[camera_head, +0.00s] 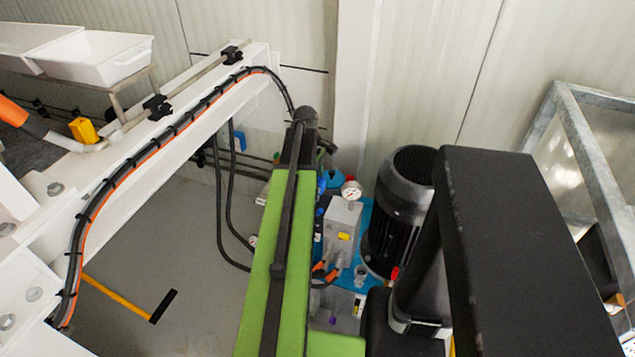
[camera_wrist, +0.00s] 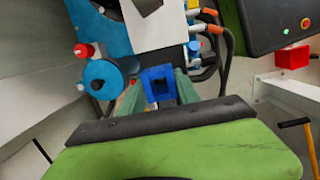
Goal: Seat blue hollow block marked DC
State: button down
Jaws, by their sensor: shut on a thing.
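The blue hollow block (camera_wrist: 159,84) shows in the middle of the wrist view, its open hollow turned toward the camera. My gripper (camera_wrist: 163,92) is shut on it, with a grey-green finger on either side. No DC marking is readable. Beyond the block is blue and white pump equipment (camera_wrist: 106,26). I cannot tell whether the block touches it. In the head view I cannot make out the block or the fingers. My green arm covers the middle of that view. No seat for the block can be made out.
The head view shows a grey pump block with a gauge (camera_head: 342,222) beside a black motor (camera_head: 396,215). A white frame carrying cables (camera_head: 165,120) runs along the left. A yellow-handled tool (camera_head: 125,301) lies over grey floor. A red box (camera_wrist: 292,54) is at right in the wrist view.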

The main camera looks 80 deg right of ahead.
jog(key=shift+f+b, duration=2.3)
jog(key=shift+f, duration=0.15)
jog(key=c, duration=0.8)
grip_release()
jog(key=shift+r, duration=0.15)
jog(key=w+r+p, duration=0.1)
jog(key=r+p, duration=1)
jog(key=w+r+p, duration=0.1)
jog(key=r+p, duration=0.5)
jog(key=shift+w+d, duration=0.3)
jog(key=shift+f, duration=0.1)
